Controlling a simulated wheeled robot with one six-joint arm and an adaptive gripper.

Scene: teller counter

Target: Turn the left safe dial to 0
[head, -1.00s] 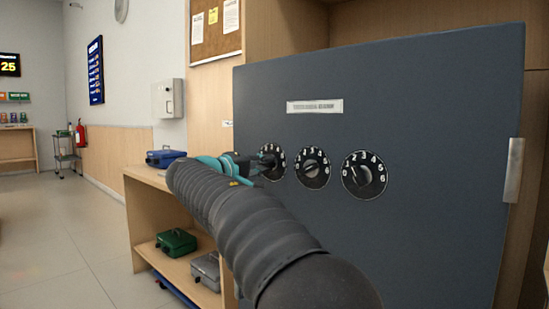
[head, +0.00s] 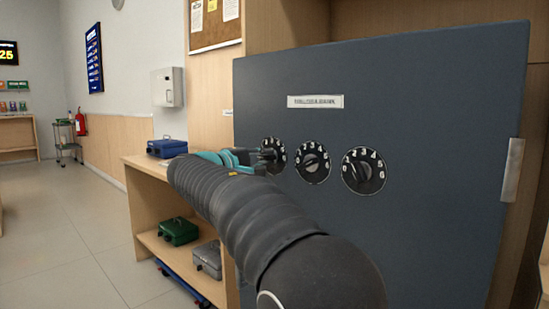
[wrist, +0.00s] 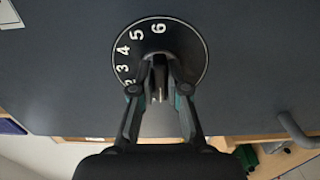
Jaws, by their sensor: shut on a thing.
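The left safe dial (head: 279,148) is a round black disc with white numbers on the grey safe door, the leftmost of three dials. My gripper (head: 256,160) reaches it from the left and partly covers it. In the wrist view, the dial face (wrist: 188,42) shows 6, 5, 4, 3 and part of 2. The lower numbers are hidden behind my fingers. My gripper (wrist: 158,84) is shut on the dial's knob (wrist: 158,68), one finger on each side. I cannot tell clearly which number the knob points to.
The middle dial (head: 313,162) and right dial (head: 364,170) sit close to the right on the safe door (head: 420,100). A handle (head: 512,170) is at the door's right edge. A wooden shelf (head: 141,165) with cash boxes stands left of the safe. Open floor lies further left.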

